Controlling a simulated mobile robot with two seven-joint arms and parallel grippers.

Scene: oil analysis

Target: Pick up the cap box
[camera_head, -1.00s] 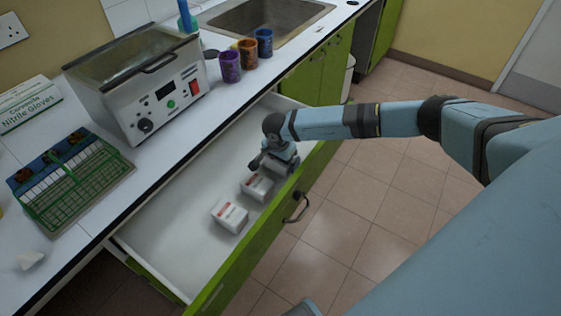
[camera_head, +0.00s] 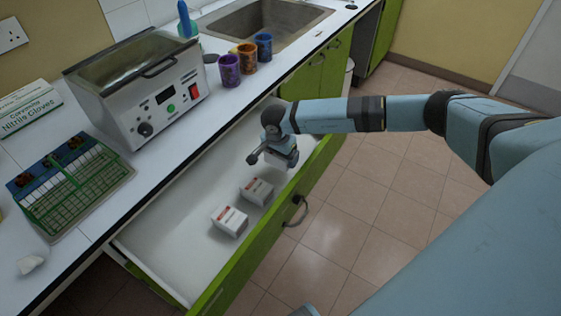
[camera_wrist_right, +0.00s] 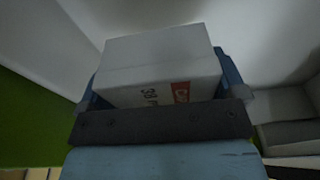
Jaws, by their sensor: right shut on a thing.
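My right gripper (camera_head: 275,158) is above the open drawer (camera_head: 165,235), shut on a white cap box (camera_wrist_right: 160,60). In the right wrist view the box sits between the two fingers, with a red label and dark print on its near side. In the head view the gripper mostly hides it. Two more white boxes with red print stand in the drawer to the gripper's lower left: a nearer one (camera_head: 229,222) and a middle one (camera_head: 257,191). My left gripper is not in view.
The drawer's green front (camera_head: 240,262) has a dark handle (camera_head: 297,211). On the counter stand a metal bath (camera_head: 150,95), a green rack (camera_head: 75,190), a glove box (camera_head: 30,115) and purple (camera_head: 229,70), orange (camera_head: 247,57) and blue (camera_head: 264,47) cups. The drawer's left part is clear.

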